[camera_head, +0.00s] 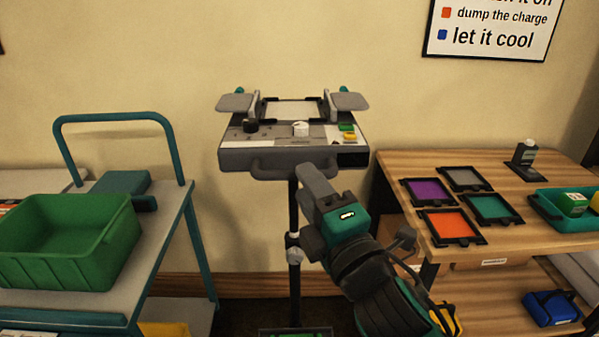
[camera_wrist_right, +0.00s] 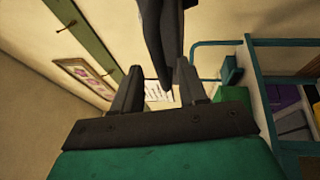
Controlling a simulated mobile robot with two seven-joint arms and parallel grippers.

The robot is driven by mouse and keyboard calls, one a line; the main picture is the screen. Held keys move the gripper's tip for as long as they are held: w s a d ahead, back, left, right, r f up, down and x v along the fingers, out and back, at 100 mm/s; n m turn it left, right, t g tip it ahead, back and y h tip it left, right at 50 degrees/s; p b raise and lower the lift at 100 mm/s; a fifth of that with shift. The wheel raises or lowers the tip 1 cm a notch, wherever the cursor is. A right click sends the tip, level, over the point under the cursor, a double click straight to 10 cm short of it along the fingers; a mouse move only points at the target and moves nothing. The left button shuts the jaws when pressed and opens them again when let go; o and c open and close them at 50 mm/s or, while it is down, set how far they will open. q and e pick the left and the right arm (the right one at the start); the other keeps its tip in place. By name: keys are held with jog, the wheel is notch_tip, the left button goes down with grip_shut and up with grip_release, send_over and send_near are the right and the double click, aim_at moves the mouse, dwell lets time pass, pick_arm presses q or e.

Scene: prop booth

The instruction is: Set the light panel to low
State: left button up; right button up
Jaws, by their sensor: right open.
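The light panel (camera_head: 235,157) is a grey box on a black stand in the middle of the head view. Its top carries a black knob (camera_head: 250,126), a white knob (camera_head: 301,129), and a green button (camera_head: 346,127) above a yellow one (camera_head: 350,136). The setting is too small to read. My right gripper (camera_head: 317,178) is in front of the panel's lower front edge, and its fingers overlap that edge in the picture. In the right wrist view the right gripper (camera_wrist_right: 160,80) has its fingers apart, with a dark shape between or beyond them that I cannot identify. My left gripper is not in view.
A teal trolley (camera_head: 165,215) with a green crate (camera_head: 65,240) stands at left. A sign (camera_head: 490,28) hangs on the wall.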

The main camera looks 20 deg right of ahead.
jog(key=shift+x, duration=1.95)
grip_shut()
